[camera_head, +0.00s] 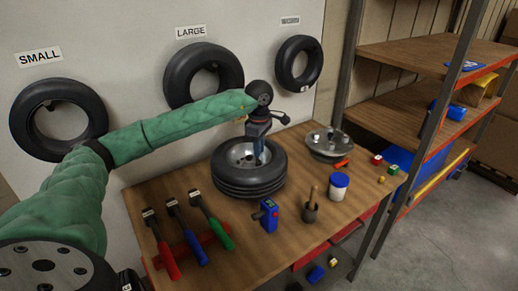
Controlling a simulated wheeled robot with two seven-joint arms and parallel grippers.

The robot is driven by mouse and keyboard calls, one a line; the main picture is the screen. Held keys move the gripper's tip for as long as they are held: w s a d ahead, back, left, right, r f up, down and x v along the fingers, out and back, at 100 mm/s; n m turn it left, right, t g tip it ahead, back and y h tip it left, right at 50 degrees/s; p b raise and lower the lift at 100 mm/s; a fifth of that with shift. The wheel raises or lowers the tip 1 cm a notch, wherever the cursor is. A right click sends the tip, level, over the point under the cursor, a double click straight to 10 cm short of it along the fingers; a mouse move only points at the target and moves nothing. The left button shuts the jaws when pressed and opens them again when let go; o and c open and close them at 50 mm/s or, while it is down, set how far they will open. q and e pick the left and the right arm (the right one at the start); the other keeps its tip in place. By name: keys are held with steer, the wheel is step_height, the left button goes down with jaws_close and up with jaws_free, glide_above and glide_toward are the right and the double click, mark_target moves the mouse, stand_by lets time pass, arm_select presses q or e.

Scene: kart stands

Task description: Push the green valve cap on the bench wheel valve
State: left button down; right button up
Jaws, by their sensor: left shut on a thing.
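The bench wheel (236,184), a black tyre with a grey metal hub, lies flat on the wooden bench (335,225). My left arm reaches in from the left, and my left gripper (259,158) points down over the right part of the hub. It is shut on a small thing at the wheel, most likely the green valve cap. The cap and the valve are hidden by the fingers or too small to make out, so I cannot tell whether they touch. My right gripper is not in view.
Three hammers (188,233) lie left of the wheel. A blue gauge (265,216), a tool cup (310,212) and a white-and-blue tub (338,187) stand in front and right. A metal disc (328,143) and small red, green and yellow pieces lie farther right. Tyres hang behind.

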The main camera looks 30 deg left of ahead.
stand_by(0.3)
arm_select(q)
steer(key=shift+b, duration=0.65)
stand_by(0.8)
steer(key=shift+f+b, duration=1.3)
steer(key=shift+f, duration=0.15)
stand_by(0.3)
steer(key=c, duration=1.3)
jaws_free()
